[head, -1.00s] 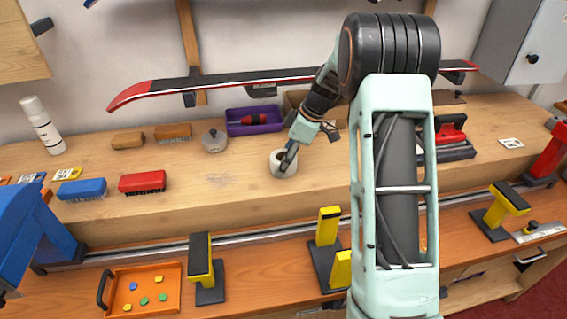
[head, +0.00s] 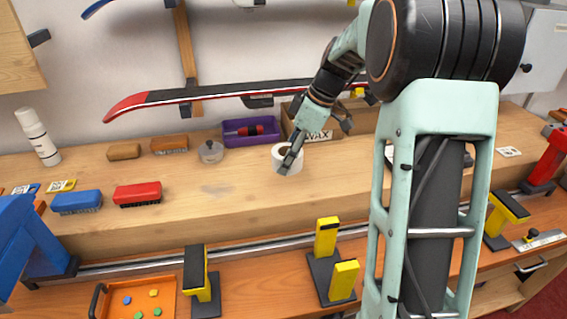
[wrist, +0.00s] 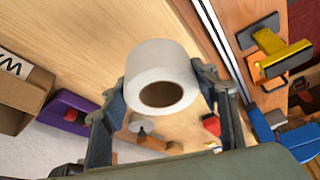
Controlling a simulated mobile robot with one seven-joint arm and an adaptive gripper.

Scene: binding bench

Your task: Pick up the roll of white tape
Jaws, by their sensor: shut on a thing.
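The roll of white tape (head: 277,156) shows in the head view at the middle of the bench, partly covered by one dark finger. My gripper (head: 291,157) is shut on the roll, with a finger on either side of it. In the wrist view the white roll (wrist: 152,57) sits between the two fingertips (wrist: 165,80), its dark round hole facing the camera. The roll appears to be held a little above the wooden bench top.
Behind the roll are a purple tray (head: 232,140) with a red-handled tool, a cardboard wax box (head: 318,137) and a small grey lidded tin (head: 211,152). A red brush (head: 137,194) and a blue brush (head: 77,202) lie left. A ski (head: 215,93) hangs above. Bare bench lies left of the roll.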

